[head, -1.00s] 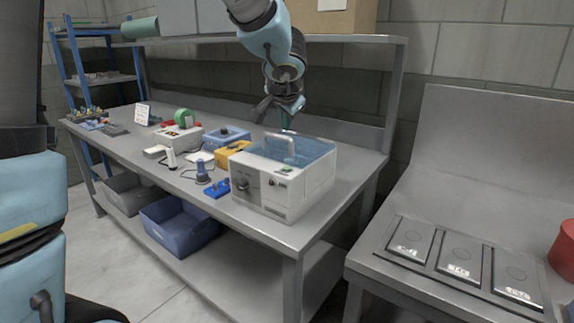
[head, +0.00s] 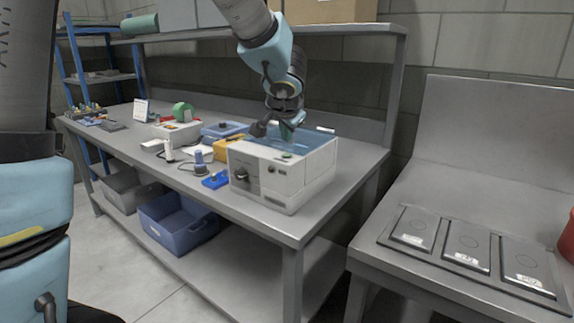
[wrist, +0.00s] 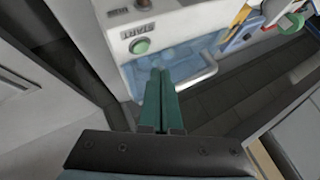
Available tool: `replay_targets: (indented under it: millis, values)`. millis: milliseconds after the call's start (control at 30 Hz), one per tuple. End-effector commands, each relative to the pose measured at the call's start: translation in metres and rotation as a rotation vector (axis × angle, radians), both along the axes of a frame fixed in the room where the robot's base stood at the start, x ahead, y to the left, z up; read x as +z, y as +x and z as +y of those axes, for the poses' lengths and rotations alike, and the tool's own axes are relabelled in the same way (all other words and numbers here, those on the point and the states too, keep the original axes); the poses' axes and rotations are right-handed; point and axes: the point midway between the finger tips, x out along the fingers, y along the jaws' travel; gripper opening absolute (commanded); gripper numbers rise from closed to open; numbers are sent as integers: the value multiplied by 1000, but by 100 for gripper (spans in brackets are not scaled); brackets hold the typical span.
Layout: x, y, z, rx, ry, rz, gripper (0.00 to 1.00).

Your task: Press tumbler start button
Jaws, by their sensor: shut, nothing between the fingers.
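The tumbler is a white box (head: 262,181) on the bench, with a dark knob on its front and a clear bluish lid on top. In the head view the button (head: 287,156) is a small green spot near the top front edge. My gripper (head: 287,136) is over the tumbler, pointing down, with dark green fingers. In the wrist view my gripper (wrist: 160,72) is shut and empty, and its tips appear close to the button but apart from it.
A lid handle (wrist: 205,72) rises near my fingers. A blue device (head: 216,180), a yellow box (head: 230,148) and other tools crowd the bench left of the tumbler. An overhead shelf (head: 330,29) runs behind my arm. A panel bench (head: 470,250) stands at right.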

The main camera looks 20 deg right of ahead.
Motion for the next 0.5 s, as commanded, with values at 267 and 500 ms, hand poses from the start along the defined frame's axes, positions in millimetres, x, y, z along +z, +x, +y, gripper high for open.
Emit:
replay_targets:
  millis: [267,500]
  values:
    - [-20,0,0,1,-1,-1,0]
    - [-19,0,0,1,-1,-1,0]
